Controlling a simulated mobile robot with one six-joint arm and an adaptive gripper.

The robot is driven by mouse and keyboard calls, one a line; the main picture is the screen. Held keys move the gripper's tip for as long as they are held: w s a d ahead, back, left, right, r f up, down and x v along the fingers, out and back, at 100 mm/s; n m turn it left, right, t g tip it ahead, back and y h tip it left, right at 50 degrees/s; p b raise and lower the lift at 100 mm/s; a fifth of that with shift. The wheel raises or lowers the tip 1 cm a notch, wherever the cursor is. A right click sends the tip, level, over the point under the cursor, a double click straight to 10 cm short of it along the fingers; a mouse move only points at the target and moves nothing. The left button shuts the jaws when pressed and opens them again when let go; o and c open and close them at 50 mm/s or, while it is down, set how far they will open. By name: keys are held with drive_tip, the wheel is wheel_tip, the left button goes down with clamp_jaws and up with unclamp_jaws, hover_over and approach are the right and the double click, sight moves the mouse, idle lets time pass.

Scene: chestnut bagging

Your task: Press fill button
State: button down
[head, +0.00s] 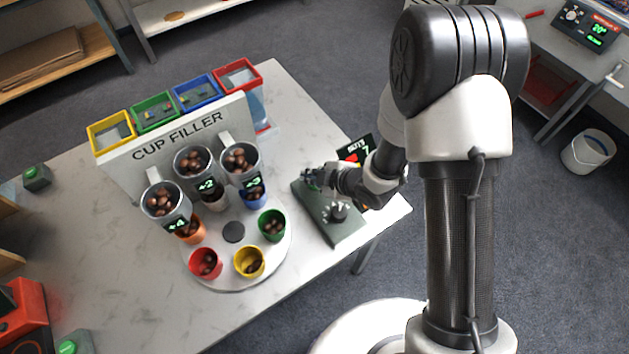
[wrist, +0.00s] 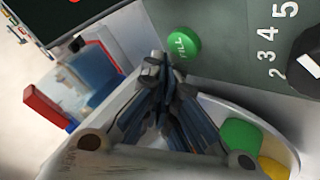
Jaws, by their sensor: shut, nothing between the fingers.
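The green round fill button (wrist: 183,44), lettered FILL, sits on the grey-green control box (wrist: 225,20) in the wrist view. My gripper (wrist: 160,65) is shut and empty, its fingertips just below and left of the button in that view. I cannot tell whether they touch the panel. In the head view my gripper (head: 312,178) is over the upper end of the control box (head: 338,232), and the button is hidden there. A dark dial (wrist: 306,62) with numbers beside it is on the same box.
The cup filler (head: 180,137) has several hoppers of chestnuts above a round turntable (head: 232,282) with coloured cups, close left of the control box. A small display (head: 357,150) stands behind my gripper.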

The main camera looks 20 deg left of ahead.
drive_tip(key=shift+r, duration=0.1)
drive_tip(key=shift+r+p, duration=1.8)
drive_tip(key=shift+r, duration=0.7)
drive_tip(key=w+d+r+m+t+h, duration=0.2)
drive_tip(key=w+d+r+m+h, duration=0.25)
drive_tip(key=d+r, duration=0.55)
drive_tip(key=s+d+r+m+t+h, duration=0.1)
drive_tip(key=s+d+r+m+h, duration=0.15)
drive_tip(key=d+r+m, duration=0.6)
drive_tip(key=s+d+r+m+g, duration=0.1)
drive_tip(key=s+d+r+m, duration=0.1)
drive_tip(key=s, duration=0.5)
drive_tip(key=s+d+r+m+g, duration=0.1)
drive_tip(key=s+d+r+m, duration=0.2)
drive_tip(key=s, duration=0.4)
drive_tip(key=s+d+r+m+h, duration=0.1)
drive_tip(key=s+d+r+m, duration=0.2)
drive_tip(key=s, duration=0.4)
wheel_tip(320, 180, up, 2)
drive_tip(key=shift+s+d+r+g, duration=0.1)
drive_tip(key=shift+s+d+g, duration=0.05)
drive_tip(key=shift+d+g, duration=0.3)
